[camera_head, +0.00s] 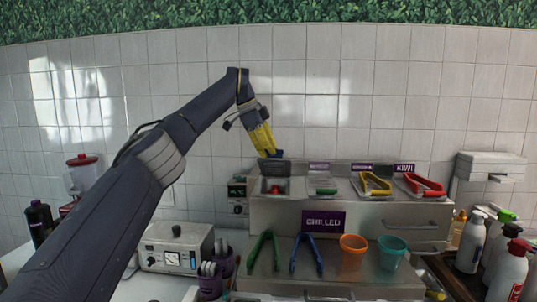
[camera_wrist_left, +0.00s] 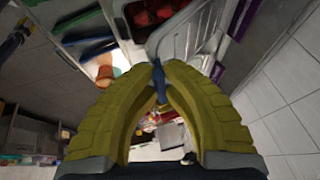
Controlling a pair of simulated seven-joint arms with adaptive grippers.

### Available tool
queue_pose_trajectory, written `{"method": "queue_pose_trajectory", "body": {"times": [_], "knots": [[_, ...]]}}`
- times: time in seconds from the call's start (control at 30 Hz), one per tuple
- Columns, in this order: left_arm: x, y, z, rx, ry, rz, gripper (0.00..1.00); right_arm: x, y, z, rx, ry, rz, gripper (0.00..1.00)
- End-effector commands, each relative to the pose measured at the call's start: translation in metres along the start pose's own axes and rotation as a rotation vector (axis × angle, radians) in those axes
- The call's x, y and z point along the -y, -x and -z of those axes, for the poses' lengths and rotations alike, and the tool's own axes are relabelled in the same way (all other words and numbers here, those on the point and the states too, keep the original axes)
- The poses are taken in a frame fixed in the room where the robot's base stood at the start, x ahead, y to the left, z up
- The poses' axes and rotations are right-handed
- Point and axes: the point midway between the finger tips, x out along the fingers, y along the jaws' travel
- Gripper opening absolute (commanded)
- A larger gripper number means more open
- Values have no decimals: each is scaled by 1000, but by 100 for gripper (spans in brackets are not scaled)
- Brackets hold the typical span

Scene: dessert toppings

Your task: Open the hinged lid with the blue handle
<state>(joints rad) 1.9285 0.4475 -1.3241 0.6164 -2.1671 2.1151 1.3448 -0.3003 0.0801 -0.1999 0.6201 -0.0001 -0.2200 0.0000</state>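The blue handle (camera_head: 272,154) is at the left end of the steel topping counter, above a bin with red contents (camera_head: 275,186). My left gripper (camera_head: 268,150) reaches down to it from above. In the left wrist view, its yellow fingers (camera_wrist_left: 158,70) close together around the small blue handle (camera_wrist_left: 159,85). The clear, pale-rimmed lid (camera_wrist_left: 184,38) is beside the fingertips, and red contents (camera_wrist_left: 152,14) show next to it. The lid looks tilted up, but its exact angle is hard to tell.
Green tongs (camera_head: 263,252), blue tongs (camera_head: 306,254), an orange cup (camera_head: 352,250) and a teal cup (camera_head: 391,252) stand in front. A tiled wall is behind.

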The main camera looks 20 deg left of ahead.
Motion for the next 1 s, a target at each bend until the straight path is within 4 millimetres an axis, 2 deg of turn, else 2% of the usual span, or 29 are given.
{"method": "queue_pose_trajectory", "body": {"times": [0.43, 0.47, 0.7, 1.0], "knots": [[2, -3, -4, 8, 4, 1, 0, 0, 0, 0, 0, 0, 0, 44], [2, -3, -4, 8, 4, 1, 12, 0, 0, 0, 0, 0, 0, 44], [1, -2, -2, 4, 2, 0, 38, 0, 0, 1, -1, 0, 0, 44], [1, 2, -1, 2, 2, 0, 38, -1, 0, 0, 0, 0, -1, 44]]}}
